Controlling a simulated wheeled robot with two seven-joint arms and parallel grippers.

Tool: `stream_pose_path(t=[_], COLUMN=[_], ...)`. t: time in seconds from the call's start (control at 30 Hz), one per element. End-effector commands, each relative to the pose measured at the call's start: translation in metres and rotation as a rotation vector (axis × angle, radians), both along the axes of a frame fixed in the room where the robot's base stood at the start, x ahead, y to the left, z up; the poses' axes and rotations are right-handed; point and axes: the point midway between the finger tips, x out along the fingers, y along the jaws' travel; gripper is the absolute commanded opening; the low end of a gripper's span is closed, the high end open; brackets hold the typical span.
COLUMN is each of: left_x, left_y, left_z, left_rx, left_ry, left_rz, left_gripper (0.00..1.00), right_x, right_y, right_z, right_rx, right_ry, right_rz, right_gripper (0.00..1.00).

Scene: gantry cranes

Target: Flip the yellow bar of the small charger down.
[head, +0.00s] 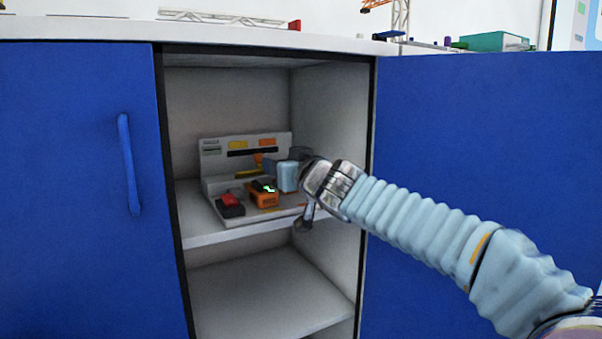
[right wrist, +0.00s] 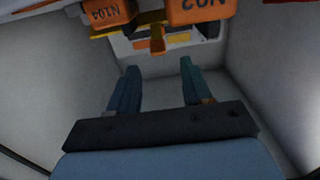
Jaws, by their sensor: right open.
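The charger station, a light grey base with an upright back panel (head: 218,153), stands on the upper cabinet shelf. A small yellow bar (head: 247,173) shows low in front of the panel; in the right wrist view a yellow bar (right wrist: 115,30) lies across the top, beside an orange-brown upright piece (right wrist: 157,42). My right gripper (right wrist: 157,72) is open and empty, its two dark fingers pointing toward the panel, apart from the bar in that view. In the head view its light blue body hides part of the station. My left gripper is not in view.
An orange block (head: 263,194) with a green display and a black-red block (head: 230,204) sit on the base. Cabinet walls (head: 321,112) and a lower shelf (head: 265,290) surround the space.

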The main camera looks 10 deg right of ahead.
Motion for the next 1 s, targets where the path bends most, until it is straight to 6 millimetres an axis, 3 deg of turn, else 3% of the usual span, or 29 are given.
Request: stream_pose_path(t=[0.3,0.5,1.0], left_x=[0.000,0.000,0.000], left_y=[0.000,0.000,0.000], left_z=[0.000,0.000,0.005], left_rx=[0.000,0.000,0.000], left_ry=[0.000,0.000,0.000], left_rz=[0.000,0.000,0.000], left_gripper=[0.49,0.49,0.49], right_x=[-0.056,-0.082,-0.088], right_y=[-0.019,-0.029,-0.029], right_z=[0.002,0.000,0.004], right_rx=[0.006,0.005,-0.038], right_ry=[0.001,0.003,-0.007], right_rz=[0.004,0.000,0.000], right_gripper=[0.49,0.49,0.49])
